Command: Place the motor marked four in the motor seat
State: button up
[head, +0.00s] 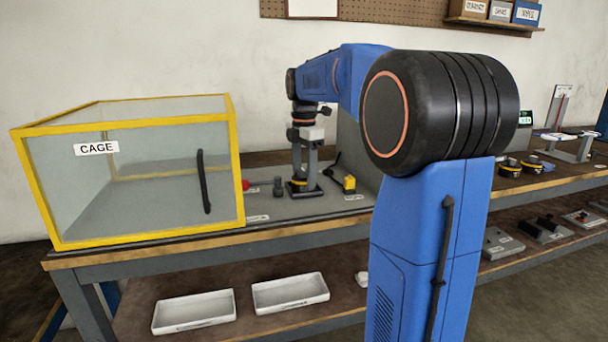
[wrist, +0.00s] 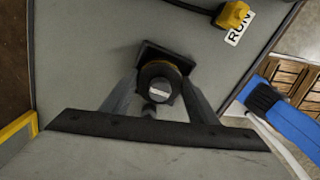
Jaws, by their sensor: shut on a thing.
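My gripper (head: 303,180) points straight down at the bench, its two fingers closed on a dark round motor (wrist: 160,88). The wrist view shows the motor from above, between the fingertips, with a pale marking on its top that I cannot read. Under it is a dark square block (wrist: 148,50), which looks like the motor seat; it also shows in the head view (head: 293,193) as a low dark base below the fingers. A yellowish edge shows around the motor. I cannot tell whether the motor is fully down in the seat, as the fingers and motor cover the contact.
A clear cage (head: 240,150) with a yellow frame stands left of my gripper. A small dark post (head: 278,187) and a red knob (head: 245,184) are between them. A yellow switch box (head: 349,184) with a cable, labelled RUN in the wrist view, stands at right.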

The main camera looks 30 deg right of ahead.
jog(key=o, duration=1.5)
jog(key=shift+f, duration=0.1)
notch_tip(320, 180, up, 12)
jog(key=shift+r, duration=0.15)
jog(key=s+a+f+m+t, duration=0.1)
jog(key=s+a+f+m, duration=0.4)
jog(key=s+f, duration=0.4)
jog(key=s+a+f+m+t, duration=0.2)
jog(key=s+a+f+m, duration=0.3)
jog(key=s+f+m, duration=0.2)
jog(key=s+a+f+m+t, duration=0.1)
jog(key=s+a+f+m, duration=0.4)
jog(key=s+f, duration=0.6)
jog(key=shift+s+a+m+t, duration=0.2)
jog(key=shift+s+a, duration=0.05)
jog(key=shift+s, duration=0.55)
jog(key=shift+s+a+m+t, duration=0.2)
jog(key=shift+s+a, duration=0.05)
jog(key=shift+s, duration=0.55)
